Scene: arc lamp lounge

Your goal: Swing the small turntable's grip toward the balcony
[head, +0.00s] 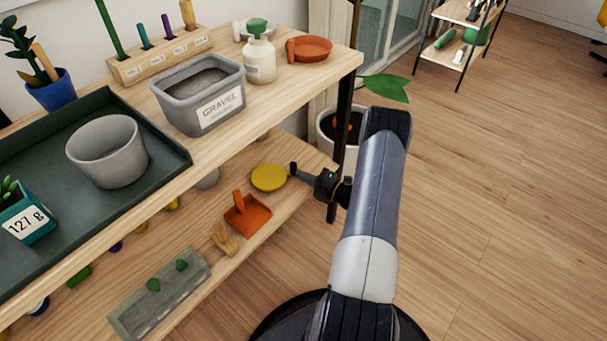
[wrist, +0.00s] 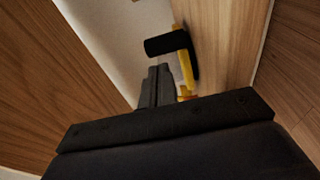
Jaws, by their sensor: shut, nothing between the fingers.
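The small turntable is a yellow disc (head: 268,178) on the lower shelf, near its right end. Its grip, a short black post (head: 293,168), stands at the disc's right edge. In the wrist view the grip is a black cylinder (wrist: 168,43) beside the thin yellow edge (wrist: 187,72) of the disc. My gripper (head: 300,174) reaches in from the right, with its tips close to the grip. In the wrist view my gripper's fingers (wrist: 155,82) are together with nothing between them, just short of the grip. I cannot tell whether they touch it.
The upper shelf (head: 275,90) overhangs the turntable. An orange scoop (head: 247,215) lies in front of it on the lower shelf. A potted plant (head: 332,125) stands behind the shelf's right end. Glass balcony doors (head: 385,40) are at the back.

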